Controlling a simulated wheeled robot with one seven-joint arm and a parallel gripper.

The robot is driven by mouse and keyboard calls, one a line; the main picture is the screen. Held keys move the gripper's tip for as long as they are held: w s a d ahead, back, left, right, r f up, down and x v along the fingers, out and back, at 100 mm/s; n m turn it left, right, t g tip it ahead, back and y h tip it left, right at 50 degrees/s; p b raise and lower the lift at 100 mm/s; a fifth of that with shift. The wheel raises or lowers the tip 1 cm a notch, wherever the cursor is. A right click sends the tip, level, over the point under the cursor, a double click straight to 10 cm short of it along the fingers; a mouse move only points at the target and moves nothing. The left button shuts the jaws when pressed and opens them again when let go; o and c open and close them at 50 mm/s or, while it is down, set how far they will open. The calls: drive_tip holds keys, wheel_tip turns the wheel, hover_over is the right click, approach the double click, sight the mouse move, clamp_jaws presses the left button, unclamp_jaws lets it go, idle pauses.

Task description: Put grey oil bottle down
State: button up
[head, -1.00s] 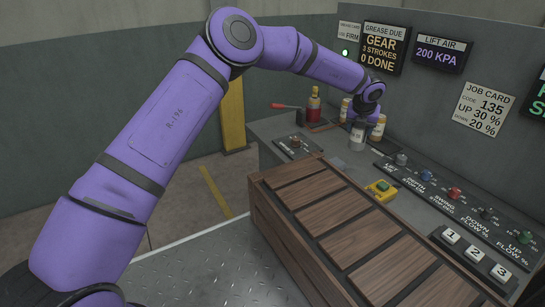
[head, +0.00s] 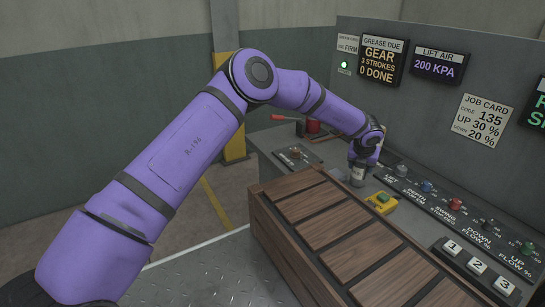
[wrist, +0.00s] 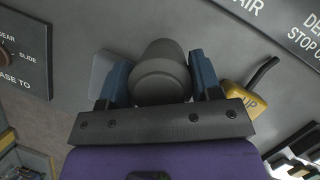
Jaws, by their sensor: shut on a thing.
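The grey oil bottle (wrist: 160,72) is between the two blue fingers of my gripper (wrist: 159,80) in the wrist view, with its round dark cap toward the camera. The fingers are closed on its sides. The bottle looks upright. I cannot tell whether its base touches the bench. The gripper hides its upper part in the head view.
The slatted wooden crate (head: 326,228) is in front. Labelled knobs (head: 427,187) line the bench on the right. A red bottle (head: 312,126) and a red-handled tool (head: 285,118) are behind.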

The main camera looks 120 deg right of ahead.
drive_tip(key=shift+f, duration=0.1)
drive_tip(key=o, duration=1)
